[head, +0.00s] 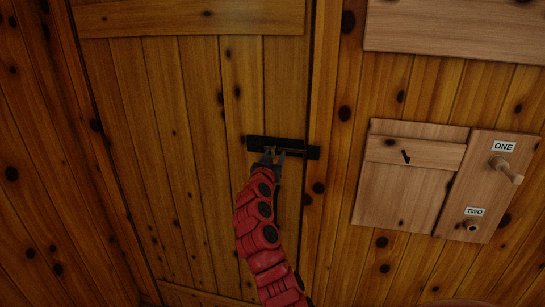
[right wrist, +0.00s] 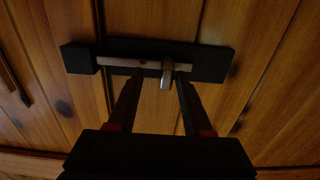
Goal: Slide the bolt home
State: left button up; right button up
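A dark bolt plate (head: 256,143) is fixed to the plank door, with a dark keeper block (head: 313,153) beside it at the door's right edge. The right wrist view shows the plate (right wrist: 215,63) at right and the keeper (right wrist: 78,58) at left. A pale bolt rod (right wrist: 118,62) lies along the plate, its left end at the keeper's near edge; whether it enters is unclear. A short knob (right wrist: 167,74) sticks out from the rod. My right gripper (right wrist: 161,76) is open, one finger on each side of the knob, the right finger closer. My left gripper is out of view.
Right of the door, a wooden panel (head: 397,196) carries a small dark latch (head: 406,157). Beside it, a board (head: 485,190) has pegs labelled ONE (head: 507,169) and TWO (head: 471,226). The door (head: 190,200) around the bolt is clear.

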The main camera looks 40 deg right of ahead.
jog(key=shift+w+a, duration=0.1)
jog(key=shift+a, duration=0.05)
jog(key=shift+a, duration=0.1)
jog(key=b+v, duration=0.7)
jog(key=v, duration=1)
jog(key=shift+s, duration=0.25)
